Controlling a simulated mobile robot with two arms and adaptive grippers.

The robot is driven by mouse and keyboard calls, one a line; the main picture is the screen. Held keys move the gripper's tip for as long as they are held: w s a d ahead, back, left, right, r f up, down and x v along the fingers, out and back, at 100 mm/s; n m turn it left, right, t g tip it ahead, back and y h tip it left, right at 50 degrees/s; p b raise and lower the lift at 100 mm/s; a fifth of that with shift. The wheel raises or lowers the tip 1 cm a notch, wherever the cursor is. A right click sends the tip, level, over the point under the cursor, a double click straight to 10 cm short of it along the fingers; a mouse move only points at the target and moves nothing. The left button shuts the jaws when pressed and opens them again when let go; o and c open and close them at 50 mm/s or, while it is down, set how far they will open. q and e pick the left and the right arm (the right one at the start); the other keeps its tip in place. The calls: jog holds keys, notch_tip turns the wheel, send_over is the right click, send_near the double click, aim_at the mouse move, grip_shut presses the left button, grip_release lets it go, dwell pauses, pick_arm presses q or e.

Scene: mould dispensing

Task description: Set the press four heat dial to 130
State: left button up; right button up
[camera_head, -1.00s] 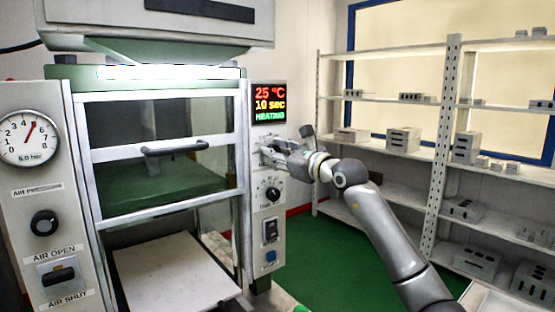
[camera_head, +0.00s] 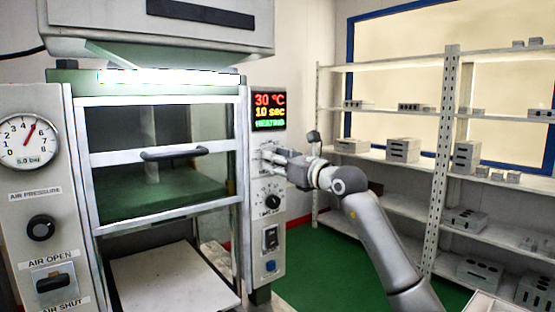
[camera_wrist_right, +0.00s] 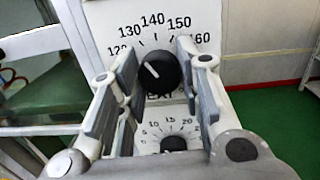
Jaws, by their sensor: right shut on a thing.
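The heat dial (camera_wrist_right: 158,72) is a black round knob with a white pointer line, in front of a white scale reading 120 to 160. Its line points up and left, roughly between 120 and 130. My right gripper (camera_head: 268,157) is at the press's control panel, below the display. In the right wrist view its two fingers (camera_wrist_right: 156,60) stand on either side of the knob, and it is shut on the knob. In the head view the gripper hides this dial. The display (camera_head: 268,109) reads 30 °C, 10 sec and HEATING. My left gripper is not in view.
A time dial (camera_head: 272,202) sits just below the heat dial, with a switch (camera_head: 270,238) and a blue button (camera_head: 271,266) under it. The press door (camera_head: 165,155) is left of the panel. Shelves (camera_head: 447,150) with metal blocks stand at right; green floor lies between.

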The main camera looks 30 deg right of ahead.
jog(key=shift+s+d+r, duration=0.1)
jog(key=shift+r, duration=0.2)
jog(key=o, duration=1)
jog(key=shift+f, duration=0.15)
jog(key=shift+o, duration=0.2)
jog(key=shift+f, duration=0.1)
jog(key=s+d, duration=0.1)
jog(key=s, duration=1)
jog(key=shift+s+f, duration=0.25)
jog(key=shift+s, duration=0.15)
jog(key=shift+d, duration=0.1)
